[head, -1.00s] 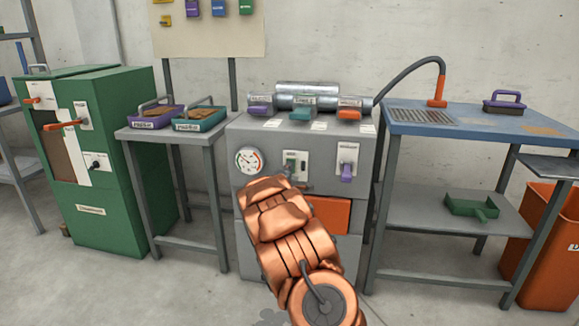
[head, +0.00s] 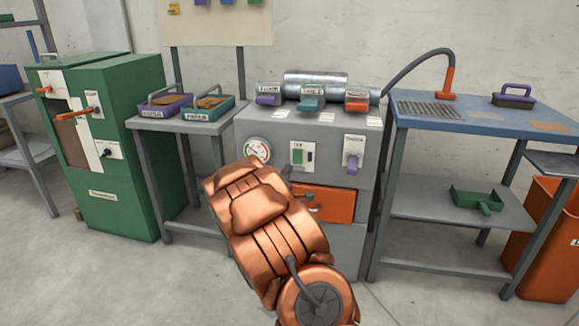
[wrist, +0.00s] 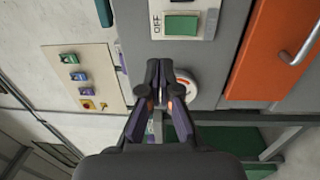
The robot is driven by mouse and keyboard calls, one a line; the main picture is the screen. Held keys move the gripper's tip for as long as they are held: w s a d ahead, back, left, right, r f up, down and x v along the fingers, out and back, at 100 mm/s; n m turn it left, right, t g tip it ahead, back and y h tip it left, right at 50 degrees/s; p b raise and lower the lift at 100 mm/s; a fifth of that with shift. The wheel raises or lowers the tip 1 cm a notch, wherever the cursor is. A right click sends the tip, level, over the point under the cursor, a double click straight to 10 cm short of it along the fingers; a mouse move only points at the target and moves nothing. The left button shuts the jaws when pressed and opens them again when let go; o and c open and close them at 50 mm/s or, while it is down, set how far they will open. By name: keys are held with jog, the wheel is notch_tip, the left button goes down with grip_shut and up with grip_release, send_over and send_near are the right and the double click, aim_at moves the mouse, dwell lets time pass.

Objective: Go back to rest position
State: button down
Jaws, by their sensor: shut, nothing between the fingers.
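My gripper (wrist: 160,90) shows in the wrist view with its dark fingers together and nothing between them. It is in front of the grey machine (head: 345,135), near the round gauge (wrist: 187,88) and the green switch (wrist: 181,25). In the head view my copper arm covers the lower left of the machine front and hides most of the gripper. The gauge (head: 257,150) and the switch plate (head: 302,155) show just above the arm. The orange drawer (head: 335,204) is partly visible to the arm's right.
A green cabinet (head: 120,190) and a small table with labelled trays (head: 165,105) stand left. A blue-topped bench (head: 470,112) with a hose and a purple-handled tool (head: 515,95) stands right, beside an orange bin (head: 545,250). The floor at front left is clear.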

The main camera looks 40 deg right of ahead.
jog(key=shift+s+a+r, duration=0.1)
jog(key=shift+s+a, duration=0.05)
jog(key=shift+a, duration=0.2)
dwell(0.4)
jog(key=s+a+r+m+g+y+p, duration=0.1)
jog(key=s+a+r+y+p, duration=0.35)
jog(key=a, duration=0.55)
jog(key=s+a+r+m+g+y+p, duration=0.1)
jog(key=a+r+m+g+y+p, duration=0.1)
jog(key=a+r+y+p, duration=0.45)
jog(key=s+a+r+m+g+y+p, duration=0.1)
jog(key=s+a+r+y+p, duration=0.2)
jog(key=a+p, duration=0.65)
jog(key=s+a+r+m+g+y+p, duration=0.1)
jog(key=s+a+r+g+p, duration=0.15)
jog(key=s+a+r, duration=0.4)
jog(key=s+a+r+m+g+y+p, duration=0.1)
jog(key=s+a+r+g+p, duration=0.15)
jog(key=s+a, duration=0.65)
jog(key=s+r+g+p, duration=0.1)
jog(key=s+r+p, duration=0.1)
jog(key=s, duration=0.7)
jog(key=s+r+m+g+p, duration=0.1)
jog(key=s+r+g+p, duration=0.1)
jog(key=s, duration=0.7)
notch_tip(320, 180, up, 3)
jog(key=shift+s+d+f+g+h+p, duration=0.2)
jog(key=shift+g+h+p, duration=0.1)
jog(key=shift+p, duration=0.55)
